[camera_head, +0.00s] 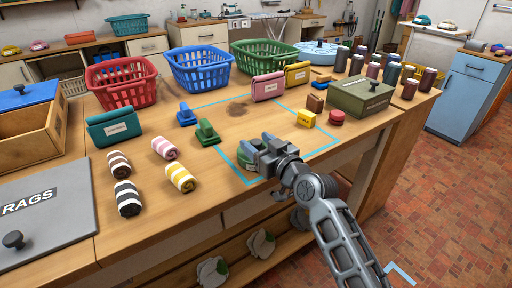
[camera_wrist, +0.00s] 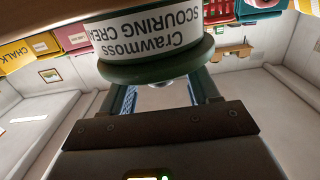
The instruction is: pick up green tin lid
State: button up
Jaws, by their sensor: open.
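The green tin lid (camera_wrist: 152,70) sits on a tin with a white label (camera_wrist: 155,35) reading "Crawmoss Scouring Cream", upside down in the wrist view. A shiny piece shows at the lid's middle. My gripper (camera_wrist: 161,92) is open, its two fingers spread at either side of the lid's middle. Contact between fingers and lid cannot be told. In the head view my gripper (camera_head: 258,150) is low over the front of the bench, inside the blue tape outline, and largely hides the green tin (camera_head: 246,161).
Green (camera_head: 207,132) and blue (camera_head: 186,115) clamp-like items and rolled cloths (camera_head: 181,178) lie left of my gripper. Baskets (camera_head: 200,70) line the back. Bare wood lies just behind my gripper.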

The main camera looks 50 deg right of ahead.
jog(key=shift+x, duration=1.4)
jog(key=shift+c, duration=0.2)
jog(key=c, duration=1)
